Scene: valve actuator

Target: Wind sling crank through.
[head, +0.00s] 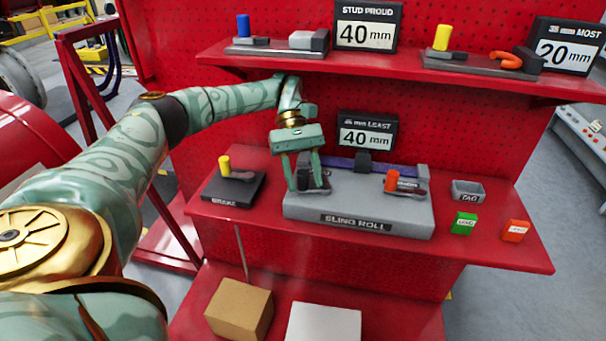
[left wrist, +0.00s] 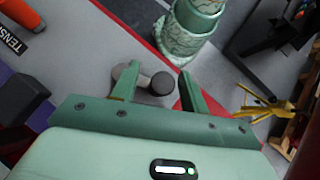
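The sling roll unit (head: 300,208) is a grey box on the middle red shelf, labelled SLING ROLL. At its left end a grey crank (head: 322,180) with a dark round knob is partly hidden by my left gripper (head: 307,187). The gripper points down over it, fingers apart on either side. In the left wrist view the crank's dark knob (left wrist: 163,83) lies between the spread fingers, with a gap to the right finger. Contact with the left finger is unclear. An orange-handled lever (head: 391,181) stands at the unit's right end. My right gripper is out of view.
A yellow-handled brake block (head: 233,188) sits left of the unit. A grey tray (head: 468,191), green box (head: 464,223) and orange box (head: 515,231) stand right. A display reading 40 mm (head: 367,133) stands behind. The upper shelf (head: 390,72) overhangs at the back.

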